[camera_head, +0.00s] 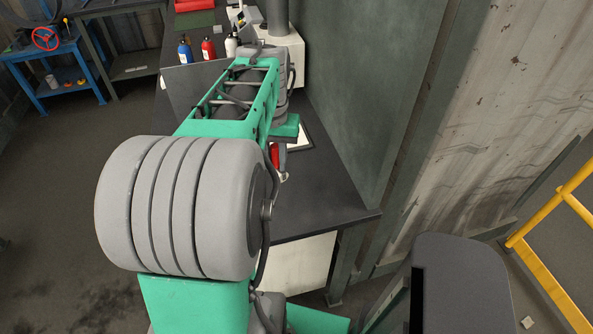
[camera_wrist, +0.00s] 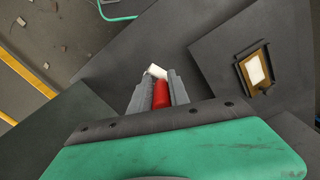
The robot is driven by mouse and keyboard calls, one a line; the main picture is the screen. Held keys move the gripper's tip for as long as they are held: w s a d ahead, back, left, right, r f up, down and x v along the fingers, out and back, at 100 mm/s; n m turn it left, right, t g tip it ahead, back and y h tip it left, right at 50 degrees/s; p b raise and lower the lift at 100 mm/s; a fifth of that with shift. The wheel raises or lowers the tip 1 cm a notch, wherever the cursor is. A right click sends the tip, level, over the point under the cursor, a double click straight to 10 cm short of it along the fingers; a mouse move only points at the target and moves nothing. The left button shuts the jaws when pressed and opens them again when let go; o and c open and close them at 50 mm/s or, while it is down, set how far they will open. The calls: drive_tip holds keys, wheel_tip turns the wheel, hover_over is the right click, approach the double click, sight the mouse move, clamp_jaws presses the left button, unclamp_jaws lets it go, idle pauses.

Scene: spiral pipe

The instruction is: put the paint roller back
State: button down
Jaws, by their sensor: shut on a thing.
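My gripper (camera_wrist: 159,88) is shut on the red handle of the paint roller (camera_wrist: 160,95) in the wrist view. The handle lies between the two grey fingers, and a white part (camera_wrist: 156,71) shows at their tips. The rest of the roller is hidden by the gripper. In the head view a bit of red (camera_head: 275,154) shows beside my arm, above the dark worktop (camera_head: 325,190). My arm hides most of the gripper there. I cannot tell whether the roller touches the worktop.
A dark-framed tray with a pale middle (camera_wrist: 256,70) lies to the right in the wrist view. Blue (camera_head: 185,52), red (camera_head: 208,48) and white (camera_head: 231,45) bottles stand at the back of the worktop. A green-grey wall (camera_head: 375,80) bounds its right side. The worktop's near right part is clear.

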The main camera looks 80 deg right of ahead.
drive_tip(key=s+d+f, duration=0.1)
drive_tip(key=d+f, duration=0.2)
drive_tip(key=s+d+f+p, duration=0.1)
drive_tip(key=d+f, duration=0.2)
drive_tip(key=f, duration=0.1)
drive_tip(key=s+d+f+p, duration=0.1)
drive_tip(key=d+f, duration=0.2)
drive_tip(key=shift+f, duration=0.15)
drive_tip(key=shift+d+f+p, duration=0.15)
drive_tip(key=shift+f+p, duration=0.15)
drive_tip(key=shift+f, duration=0.2)
drive_tip(key=c, duration=1.7)
unclamp_jaws()
drive_tip(key=shift+f, duration=0.1)
drive_tip(key=o, duration=0.5)
drive_tip(key=shift+c, duration=0.2)
